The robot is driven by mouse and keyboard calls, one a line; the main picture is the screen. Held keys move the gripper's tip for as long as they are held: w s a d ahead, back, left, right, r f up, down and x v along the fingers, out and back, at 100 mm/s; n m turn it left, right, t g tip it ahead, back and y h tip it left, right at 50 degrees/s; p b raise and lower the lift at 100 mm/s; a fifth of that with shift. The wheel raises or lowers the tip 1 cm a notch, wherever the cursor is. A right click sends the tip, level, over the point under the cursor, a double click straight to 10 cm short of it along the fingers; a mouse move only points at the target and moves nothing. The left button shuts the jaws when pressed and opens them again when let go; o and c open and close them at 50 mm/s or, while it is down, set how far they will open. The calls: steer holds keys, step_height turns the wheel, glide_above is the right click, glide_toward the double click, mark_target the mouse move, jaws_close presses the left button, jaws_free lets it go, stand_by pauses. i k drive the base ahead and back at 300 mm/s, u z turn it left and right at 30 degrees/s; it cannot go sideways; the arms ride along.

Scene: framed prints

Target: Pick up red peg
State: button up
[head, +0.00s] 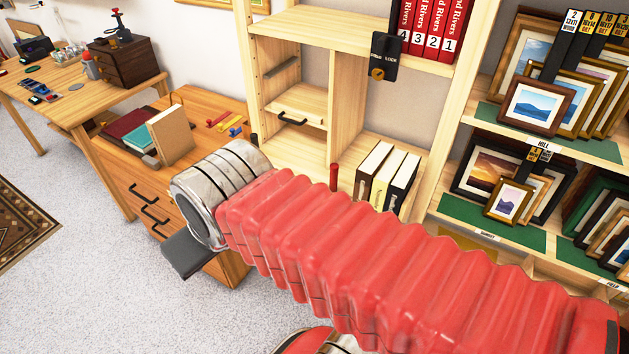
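A small red peg (218,118) lies on top of the wooden drawer cabinet (198,103), beside a yellow peg (229,122) and a blue peg (236,131). A second red peg-like piece (334,176) stands upright in the shelf unit, left of several books. My red-sleeved arm crosses the foreground and ends in a chrome wrist in front of the cabinet. A dark grey part below the wrist appears to be my gripper (190,255); it is low against the cabinet's front, apart from the pegs. Its fingertips cannot be made out.
A brown book (171,136) stands on the cabinet near flat books (128,123). A workbench (70,100) with a small drawer box (123,61) is at the left. Framed prints (540,107) fill the right shelves. Carpeted floor (90,290) is clear at lower left.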

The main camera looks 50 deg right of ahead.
mark_target(334, 167)
steer(key=u, duration=0.95)
steer(key=k, duration=0.3)
steer(key=z, duration=1.4)
steer(key=i, duration=1)
